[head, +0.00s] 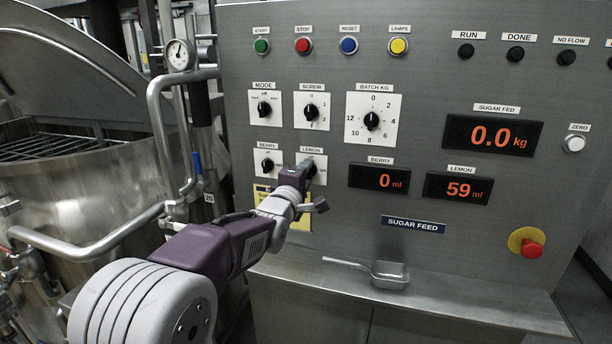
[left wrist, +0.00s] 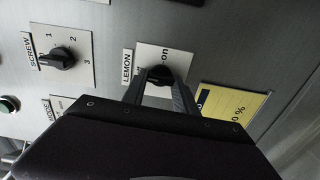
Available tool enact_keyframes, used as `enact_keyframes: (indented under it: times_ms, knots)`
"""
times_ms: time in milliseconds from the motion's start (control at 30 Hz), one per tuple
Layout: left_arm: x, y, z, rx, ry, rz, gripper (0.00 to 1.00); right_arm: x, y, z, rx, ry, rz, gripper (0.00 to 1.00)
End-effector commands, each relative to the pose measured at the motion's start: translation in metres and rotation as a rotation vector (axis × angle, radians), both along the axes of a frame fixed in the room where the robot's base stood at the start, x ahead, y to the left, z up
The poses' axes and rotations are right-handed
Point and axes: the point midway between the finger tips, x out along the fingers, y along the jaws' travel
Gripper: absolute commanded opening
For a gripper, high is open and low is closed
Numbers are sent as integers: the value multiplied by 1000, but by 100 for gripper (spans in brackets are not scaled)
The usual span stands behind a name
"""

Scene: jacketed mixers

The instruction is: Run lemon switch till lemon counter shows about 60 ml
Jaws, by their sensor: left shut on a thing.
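The lemon switch (left wrist: 160,76) is a black knob on a white plate marked LEMON, with "on" printed beside it. My left gripper (left wrist: 158,84) is shut on this knob, one finger on each side. In the head view my left gripper (head: 308,176) reaches the panel and hides most of the knob. The lemon counter (head: 458,188) reads 59 ml in orange digits. The knob's exact pointing is hard to tell behind the fingers. My right gripper does not show in either view.
The berry switch (head: 267,164) is just left of the lemon switch, and the screw dial (head: 311,113) is above it. The berry counter (head: 379,179) reads 0 ml. A small metal scoop (head: 388,274) lies on the ledge below. A red stop button (head: 531,249) is at lower right.

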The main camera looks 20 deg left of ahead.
Motion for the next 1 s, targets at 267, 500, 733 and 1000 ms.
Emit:
enact_keyframes:
  times_ms: [267,500,733,1000]
  knots:
    - [0,0,-1,-53,3,0,0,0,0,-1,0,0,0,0]
    - [0,0,-1,-61,3,0,0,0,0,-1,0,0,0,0]
    - [0,0,-1,-60,3,1,48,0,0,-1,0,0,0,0]
    - [0,0,-1,-58,3,0,56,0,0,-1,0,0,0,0]
